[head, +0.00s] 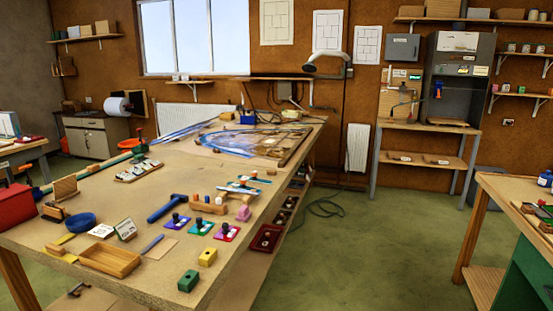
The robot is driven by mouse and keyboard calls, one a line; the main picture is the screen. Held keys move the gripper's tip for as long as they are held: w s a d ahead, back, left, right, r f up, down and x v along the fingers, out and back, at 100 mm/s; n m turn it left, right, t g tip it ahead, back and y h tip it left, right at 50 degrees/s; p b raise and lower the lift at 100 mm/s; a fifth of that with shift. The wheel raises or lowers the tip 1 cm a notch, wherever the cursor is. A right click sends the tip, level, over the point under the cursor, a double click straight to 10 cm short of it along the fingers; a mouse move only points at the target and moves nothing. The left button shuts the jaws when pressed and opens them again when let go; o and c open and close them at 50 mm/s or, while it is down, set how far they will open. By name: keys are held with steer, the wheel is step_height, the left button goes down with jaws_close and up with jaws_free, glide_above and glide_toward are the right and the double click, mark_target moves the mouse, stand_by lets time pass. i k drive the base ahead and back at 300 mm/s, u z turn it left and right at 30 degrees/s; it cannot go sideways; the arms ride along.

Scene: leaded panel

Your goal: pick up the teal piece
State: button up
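The teal piece (191,230) is a small flat square with a dark knob standing on it. It lies on the near right part of the wooden workbench (120,202), in a short row. A purple piece (168,225) with a similar knob lies to its left, and a magenta piece (219,236) lies to its right. The three appear close but apart. White patches on their tops are too small to read. My gripper is not in view.
A yellow block (207,257) and a green block (188,282) stand nearer the bench's right edge. A blue hammer-like tool (167,208) and a wooden rack (208,207) lie behind the row. A wooden tray (110,261) is at the front left. Green floor is open to the right.

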mark_target(254, 174)
steer(key=z, duration=0.4)
steer(key=i, duration=0.75)
steer(key=z, duration=0.35)
steer(key=i, duration=1.55)
steer(key=u, duration=0.9)
steer(key=i, duration=1)
steer(key=u, duration=0.65)
